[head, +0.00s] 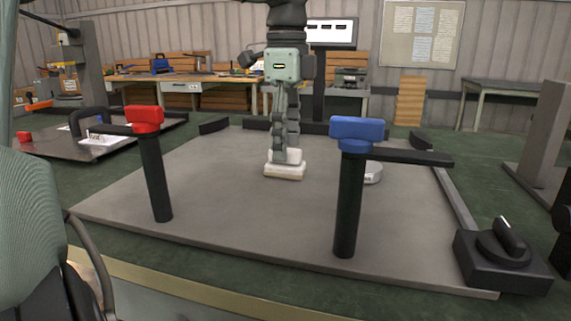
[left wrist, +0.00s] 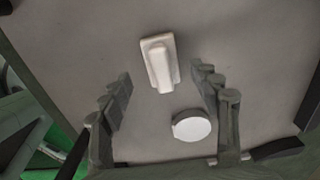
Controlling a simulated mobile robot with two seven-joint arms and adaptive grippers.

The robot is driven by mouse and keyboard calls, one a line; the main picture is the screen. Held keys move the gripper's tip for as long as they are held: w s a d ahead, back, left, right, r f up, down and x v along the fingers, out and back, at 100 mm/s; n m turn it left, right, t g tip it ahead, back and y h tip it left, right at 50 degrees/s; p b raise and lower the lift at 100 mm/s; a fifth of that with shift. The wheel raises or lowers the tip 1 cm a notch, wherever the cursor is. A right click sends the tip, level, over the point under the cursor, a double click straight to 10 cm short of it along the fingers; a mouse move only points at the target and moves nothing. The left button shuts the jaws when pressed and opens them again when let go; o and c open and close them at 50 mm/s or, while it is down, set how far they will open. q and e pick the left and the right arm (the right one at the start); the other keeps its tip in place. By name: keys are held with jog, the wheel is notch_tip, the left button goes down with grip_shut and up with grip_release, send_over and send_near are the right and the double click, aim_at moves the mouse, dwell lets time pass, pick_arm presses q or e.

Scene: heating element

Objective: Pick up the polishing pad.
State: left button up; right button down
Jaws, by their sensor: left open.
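A white block with a raised narrow grip, which looks like the polishing pad (head: 285,173), lies on the grey plate (head: 225,210) in the head view. It also shows near the middle of the left wrist view (left wrist: 160,63). My left gripper (head: 287,143) points down above it, its fingers hiding part of it in the head view. In the left wrist view the fingers are apart, one on each side of the block, with nothing gripped. A white round disc (left wrist: 191,126) lies beside the block; in the head view the disc (head: 374,173) is partly hidden. My right gripper is not in view.
A red-topped post (head: 155,175) and a blue-topped post (head: 350,205) with side handles stand on the plate's near side. A black knob box (head: 500,260) sits at the near right corner. Low dark rails edge the far side. The plate around the block is mostly clear.

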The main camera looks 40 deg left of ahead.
aim_at(294, 168)
pick_arm(q)
jog(key=f, duration=0.3)
jog(key=shift+w+a+f, duration=0.1)
jog(key=shift+a+f, duration=0.05)
jog(key=shift+a, duration=0.05)
jog(key=shift+c, duration=0.2)
jog(key=c, duration=1.2)
